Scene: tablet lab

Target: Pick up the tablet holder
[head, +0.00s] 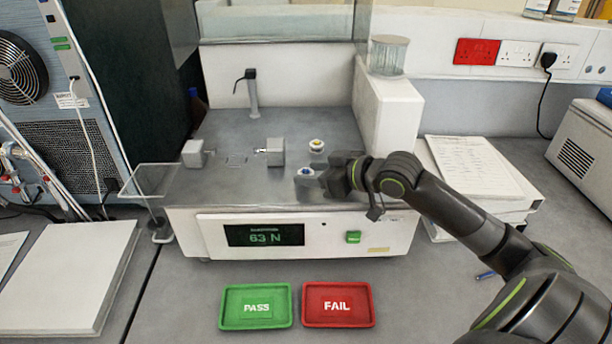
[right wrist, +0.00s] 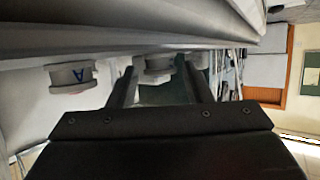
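Two small round tablet holders stand on the grey top of the tester (head: 225,190). The farther one (head: 317,146) has a yellowish-topped centre. The nearer one (head: 306,171) has a blue top and sits close to the front edge. My right gripper (head: 318,180) reaches in low from the right, at the nearer holder. In the right wrist view my fingers (right wrist: 160,82) are apart, with the nearer holder (right wrist: 155,66) showing between them near the tips; contact is not clear. The farther holder (right wrist: 68,78), marked with an A, shows outside the fingers at left. My left gripper is out of view.
Two grey jaw blocks (head: 275,152) (head: 193,153) stand on the tester left of the holders. A white housing (head: 392,115) rises behind my right gripper. A green PASS tray (head: 256,306) and a red FAIL tray (head: 338,305) lie in front.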

